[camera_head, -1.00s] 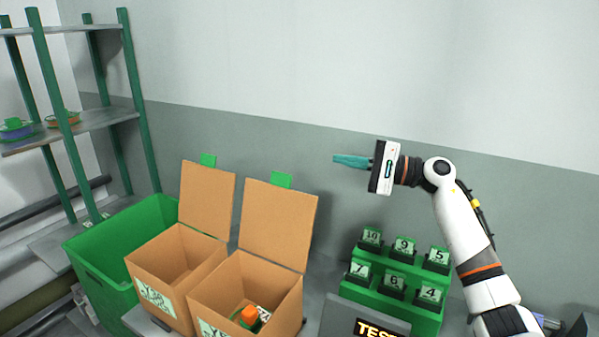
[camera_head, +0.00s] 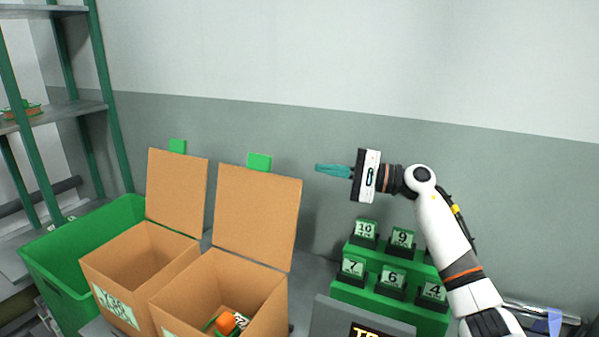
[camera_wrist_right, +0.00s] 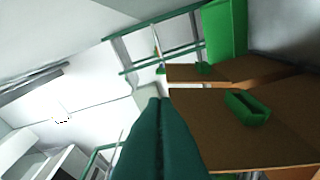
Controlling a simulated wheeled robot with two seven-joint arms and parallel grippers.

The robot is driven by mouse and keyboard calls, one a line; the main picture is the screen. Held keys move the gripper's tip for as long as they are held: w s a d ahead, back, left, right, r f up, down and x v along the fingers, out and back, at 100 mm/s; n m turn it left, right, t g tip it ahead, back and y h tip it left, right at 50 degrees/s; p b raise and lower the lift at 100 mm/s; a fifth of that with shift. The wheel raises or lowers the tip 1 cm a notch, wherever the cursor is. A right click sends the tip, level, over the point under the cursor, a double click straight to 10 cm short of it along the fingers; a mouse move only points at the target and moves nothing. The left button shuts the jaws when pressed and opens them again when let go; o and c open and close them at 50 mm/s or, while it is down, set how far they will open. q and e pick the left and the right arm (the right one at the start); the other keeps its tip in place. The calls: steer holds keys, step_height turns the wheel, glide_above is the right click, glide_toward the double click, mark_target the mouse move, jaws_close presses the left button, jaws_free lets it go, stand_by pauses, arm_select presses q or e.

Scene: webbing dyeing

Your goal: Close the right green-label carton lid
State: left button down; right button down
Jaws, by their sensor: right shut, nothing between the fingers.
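The right carton (camera_head: 184,303) is brown cardboard with a pale green label low on its front, mostly cut off in the head view. Its lid (camera_head: 257,215) stands up open, with a green tab (camera_head: 259,162) on its top edge. An orange-topped item and a small labelled piece lie inside. My right gripper (camera_head: 320,168) has teal fingers, shut and empty, just right of the lid's top edge and apart from it. In the right wrist view the fingers (camera_wrist_right: 160,140) point past the lid (camera_wrist_right: 240,135) and its green tab (camera_wrist_right: 247,107). My left gripper is not in view.
The left carton (camera_head: 107,268) also has its lid (camera_head: 177,193) open. A green bin (camera_head: 50,262) stands left of it, beside green-posted shelving (camera_head: 107,100). A green stand (camera_head: 349,290) with numbered blocks sits below my right arm. The wall behind is bare.

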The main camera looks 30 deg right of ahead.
steer(key=w+a+r+p, duration=0.2)
steer(key=w+a+p, duration=0.2)
steer(key=a, duration=0.5)
steer(key=shift+w+a+p, duration=0.4)
steer(key=shift+p, duration=0.75)
